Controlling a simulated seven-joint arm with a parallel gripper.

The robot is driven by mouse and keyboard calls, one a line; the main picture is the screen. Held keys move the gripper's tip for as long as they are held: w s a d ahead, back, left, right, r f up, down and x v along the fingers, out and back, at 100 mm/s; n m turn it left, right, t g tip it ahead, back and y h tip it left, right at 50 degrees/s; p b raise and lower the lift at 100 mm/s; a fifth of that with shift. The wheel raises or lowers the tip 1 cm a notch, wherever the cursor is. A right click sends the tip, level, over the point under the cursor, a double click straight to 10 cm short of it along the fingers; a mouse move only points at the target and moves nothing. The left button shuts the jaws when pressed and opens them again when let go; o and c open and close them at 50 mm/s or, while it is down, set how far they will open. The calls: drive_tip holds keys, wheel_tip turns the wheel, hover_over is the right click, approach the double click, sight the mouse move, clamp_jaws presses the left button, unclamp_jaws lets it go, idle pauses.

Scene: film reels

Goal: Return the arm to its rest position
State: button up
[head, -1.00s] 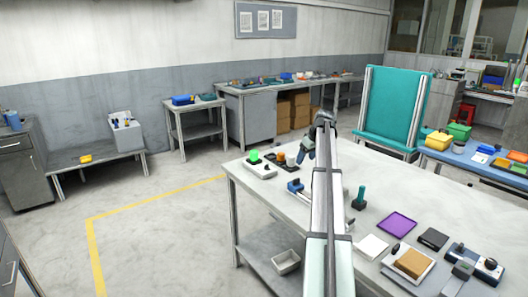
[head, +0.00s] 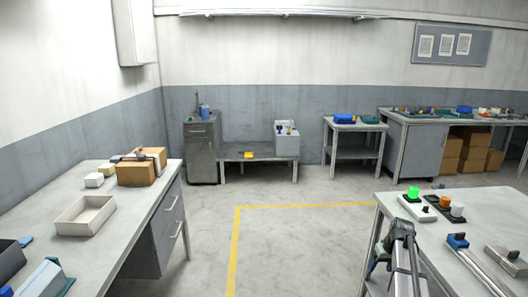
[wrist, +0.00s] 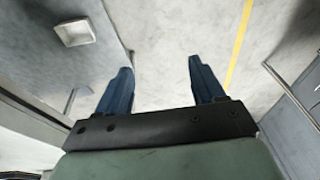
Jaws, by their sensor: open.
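My gripper (wrist: 160,70) shows in the wrist view with its two dark blue fingers spread wide apart and nothing between them. The pale floor lies beyond the fingertips. In the head view my arm rises from the lower right, and the gripper (head: 379,254) is partly hidden behind it, by the left edge of the right-hand table (head: 465,221).
A desk (head: 90,240) with an open box (head: 85,216) and brown cartons stands at left. Clear floor with a yellow line (head: 235,240) lies between. The right table bears a green-lit device (head: 411,200) and blocks. The wrist view shows a pale bin (wrist: 75,32).

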drive_tip(key=s+a+f+g, duration=0.1)
drive_tip(key=s+a+f, duration=0.55)
drive_tip(key=a, duration=0.35)
drive_tip(key=s+a+f, duration=0.5)
drive_tip(key=s+a, duration=0.2)
drive_tip(key=a, duration=0.3)
drive_tip(key=s+a+f+g, duration=0.1)
drive_tip(key=s+a+f, duration=0.5)
drive_tip(key=a, duration=0.4)
drive_tip(key=s+f+g, duration=0.3)
drive_tip(key=s+f, duration=0.6)
drive_tip(key=s, duration=0.6)
drive_tip(key=s+f+g, duration=0.4)
drive_tip(key=s+f, duration=0.6)
drive_tip(key=s, duration=0.4)
drive_tip(key=shift+s+d+f+h, duration=0.25)
drive_tip(key=shift+s+d+h, duration=0.1)
drive_tip(key=shift+h, duration=0.05)
